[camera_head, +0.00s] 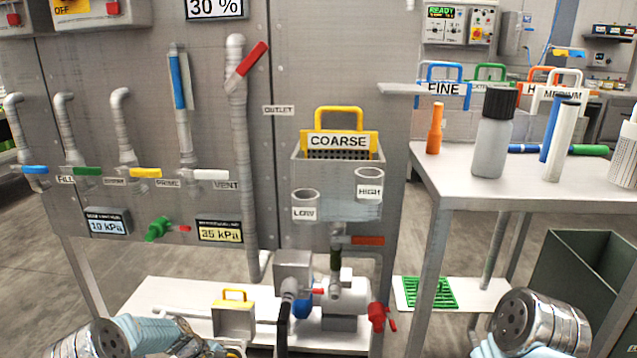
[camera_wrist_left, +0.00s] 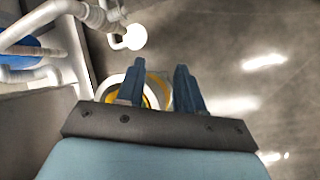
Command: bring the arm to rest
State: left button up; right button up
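My left arm enters at the bottom left of the head view, low in front of the bench's lower shelf. In the left wrist view my left gripper (camera_wrist_left: 157,88) has its two blue-grey fingers apart, with nothing held between them. A round yellow and white thing (camera_wrist_left: 155,94) shows behind the fingers, over a grey floor; I cannot tell what it is. My right arm shows only as a silver joint and a light blue link at the bottom right of the head view. Its gripper is out of frame.
A grey panel (camera_head: 225,110) with pipes and valves stands ahead. A COARSE basket (camera_head: 338,140) sits in its bin. A lower white shelf (camera_head: 150,300) holds a pump (camera_head: 345,297) and a small yellow-handled box (camera_head: 234,318). A side table (camera_head: 530,185) holds bottles; a dark bin (camera_head: 585,270) stands at right.

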pick_arm(q)
jog(key=s+d+m+p, duration=0.1)
jog(key=s+d+m, duration=0.2)
jog(key=s, duration=0.6)
jog(key=s+d+r+m+y, duration=0.1)
jog(key=s+d+m, duration=0.2)
jog(key=s+d, duration=0.3)
jog(key=s+d+m+y+p, duration=0.1)
jog(key=s+d+m, duration=0.2)
jog(key=s, duration=1.1)
jog(key=shift+d+r+m+p, duration=0.15)
jog(key=shift+d+m+p, duration=0.2)
jog(key=shift+d, duration=0.3)
